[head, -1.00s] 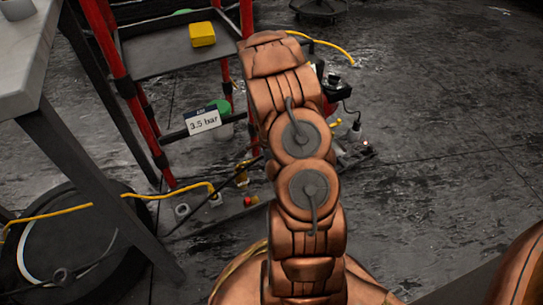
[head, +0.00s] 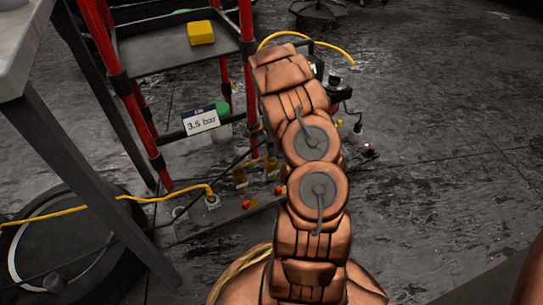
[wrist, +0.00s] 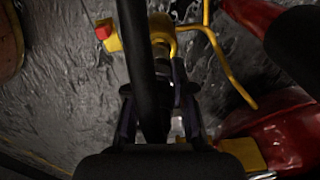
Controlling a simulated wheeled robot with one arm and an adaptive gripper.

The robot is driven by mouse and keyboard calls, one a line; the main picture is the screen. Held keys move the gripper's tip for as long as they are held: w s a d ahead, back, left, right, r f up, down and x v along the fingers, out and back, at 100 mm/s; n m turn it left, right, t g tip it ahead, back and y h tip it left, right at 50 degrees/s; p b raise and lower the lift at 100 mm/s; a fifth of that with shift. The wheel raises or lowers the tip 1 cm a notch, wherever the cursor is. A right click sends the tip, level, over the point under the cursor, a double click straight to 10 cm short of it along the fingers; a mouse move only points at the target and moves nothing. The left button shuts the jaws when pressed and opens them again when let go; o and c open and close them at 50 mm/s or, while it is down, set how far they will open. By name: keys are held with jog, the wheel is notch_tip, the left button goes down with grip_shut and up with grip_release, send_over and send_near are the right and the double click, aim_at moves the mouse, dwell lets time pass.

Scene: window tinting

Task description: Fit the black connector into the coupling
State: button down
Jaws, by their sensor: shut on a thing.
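In the wrist view my gripper (wrist: 158,95) is shut on the black connector (wrist: 177,84), which is dark and partly hidden by a thick black hose (wrist: 136,50). The connector points up the picture at a metal coupling (wrist: 160,42) with a yellow body. The connector's front end is at or very close to the coupling's mouth; I cannot tell whether it has entered. In the head view my arm hides the gripper and connector. Brass couplings (head: 240,178) with red knobs (head: 246,203) stand on the low manifold left of my arm.
A red-posted cart (head: 125,85) carries a yellow box (head: 201,32) and a "3.5 bar" sign (head: 201,122). A yellow hose (head: 150,199) runs left from the manifold. A table leg (head: 95,190) and a black reel (head: 65,245) are at left. Floor at right is clear.

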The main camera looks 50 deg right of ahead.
notch_tip(320, 180, down, 4)
jog(key=shift+r+b, duration=0.25)
jog(key=shift+b, duration=0.45)
jog(key=shift+r, duration=0.1)
jog(key=c, duration=1)
grip_release()
